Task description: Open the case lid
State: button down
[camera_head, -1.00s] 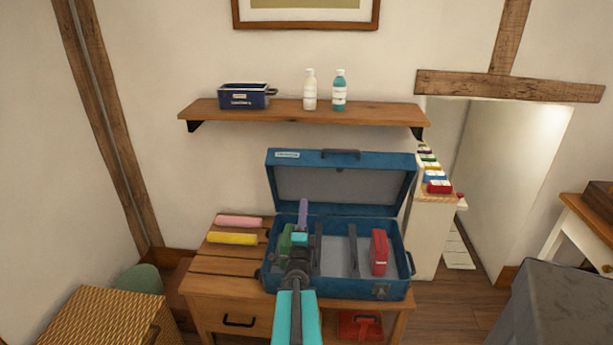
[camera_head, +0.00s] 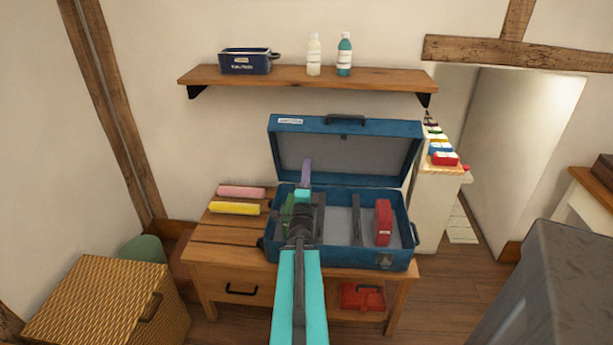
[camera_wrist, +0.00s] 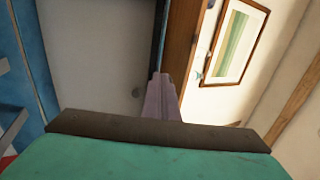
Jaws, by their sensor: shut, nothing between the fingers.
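The blue case (camera_head: 400,262) stands on a wooden table with its lid (camera_head: 400,150) raised, leaning a little back from upright. The lid's grey inner face is turned to me. My gripper (camera_head: 307,162) has purple fingers, closed together with nothing between them. They point up in front of the lid's inner face, over the left part of the case. Whether they touch the lid cannot be told. In the wrist view, the shut fingers (camera_wrist: 160,82) show beside the lid's grey lining (camera_wrist: 100,60). My arm hides part of the case's front.
A red box (camera_head: 383,222), a green item (camera_head: 287,212) and dark dividers are inside the case. Pink (camera_head: 241,192) and yellow (camera_head: 234,208) rolls lie left of it. A wall shelf (camera_head: 300,79) with bottles is above. A wicker basket (camera_head: 105,300) stands at lower left.

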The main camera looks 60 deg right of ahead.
aim_at(310, 132)
jog(key=b+x, duration=0.2)
jog(key=x, duration=0.9)
dwell(0.7)
jog(key=shift+w+r, duration=0.1)
jog(key=shift+r, duration=0.05)
